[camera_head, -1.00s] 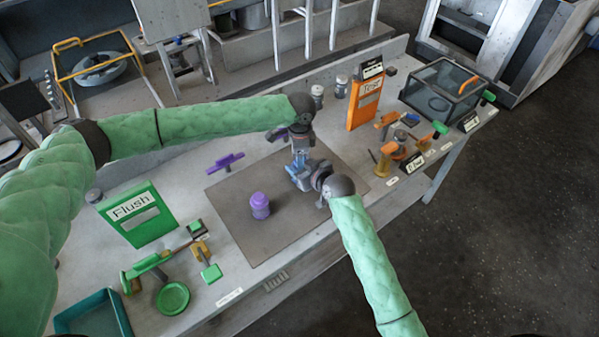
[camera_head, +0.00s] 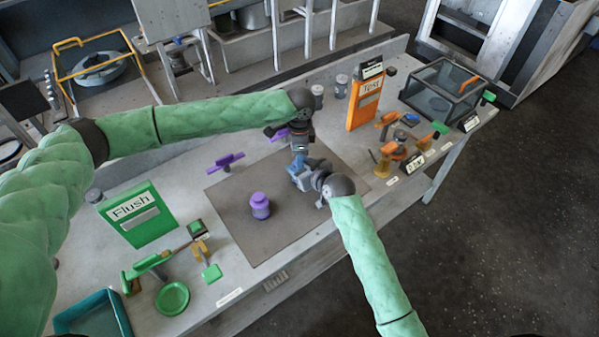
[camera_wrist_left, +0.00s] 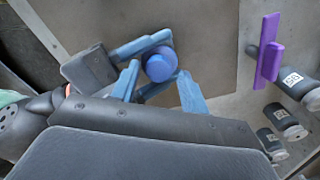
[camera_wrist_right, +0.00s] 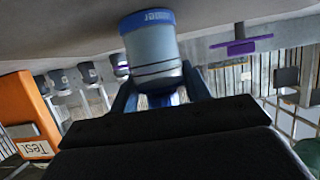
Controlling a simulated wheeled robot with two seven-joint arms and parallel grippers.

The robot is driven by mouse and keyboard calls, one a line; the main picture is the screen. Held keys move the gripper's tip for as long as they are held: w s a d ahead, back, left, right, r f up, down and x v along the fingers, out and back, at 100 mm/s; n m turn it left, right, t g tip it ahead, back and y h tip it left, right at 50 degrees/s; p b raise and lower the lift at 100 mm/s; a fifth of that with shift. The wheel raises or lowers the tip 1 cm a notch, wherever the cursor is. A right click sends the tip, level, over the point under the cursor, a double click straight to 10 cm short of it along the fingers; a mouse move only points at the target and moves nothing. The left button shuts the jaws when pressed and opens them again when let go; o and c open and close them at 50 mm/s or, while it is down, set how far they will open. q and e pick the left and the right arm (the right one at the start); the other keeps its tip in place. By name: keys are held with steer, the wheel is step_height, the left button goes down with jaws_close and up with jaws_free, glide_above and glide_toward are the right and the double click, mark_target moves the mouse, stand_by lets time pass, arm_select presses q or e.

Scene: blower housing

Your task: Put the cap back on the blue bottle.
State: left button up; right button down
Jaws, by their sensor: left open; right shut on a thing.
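My right gripper (camera_head: 303,176) is shut on the blue bottle (camera_wrist_right: 155,55), over the mat; its fingers also show in the right wrist view (camera_wrist_right: 162,98). The bottle body is grey-blue with a blue band, and most of it is hidden in the head view. In the left wrist view the round blue cap (camera_wrist_left: 160,65) shows between the right fingers, seen from above at the bottle's top. Whether it is fully seated cannot be told. My left gripper (camera_wrist_left: 162,88) is open above the bottle, with its fingertips near the cap. It also shows in the head view (camera_head: 299,148).
A purple bottle (camera_head: 260,206) stands on the mat (camera_head: 235,225). A purple handled piece (camera_head: 225,161) lies behind it. The green Flush box (camera_head: 135,215) is left, the orange Test box (camera_head: 366,100) is right. Grey jars (camera_head: 341,86) stand at the back. The mat's front is clear.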

arm_select(q)
step_height(320, 180, up, 3)
steer(key=shift+s+d+r, duration=0.1)
steer(key=shift+c, duration=1.3)
steer(key=r, duration=0.1)
steer(key=w+r, duration=0.1)
steer(key=shift+w+r, duration=0.2)
steer(key=shift+r, duration=0.1)
steer(key=shift+s+r+n, duration=0.1)
steer(key=shift+r+n, duration=0.2)
steer(key=shift+s+r+n, duration=0.1)
steer(key=shift+s+n, duration=0.05)
steer(key=shift+n, duration=0.35)
steer(key=shift+s+n, duration=0.3)
steer(key=shift+n, duration=0.7)
steer(key=n, duration=0.3)
steer(key=shift+s, duration=0.1)
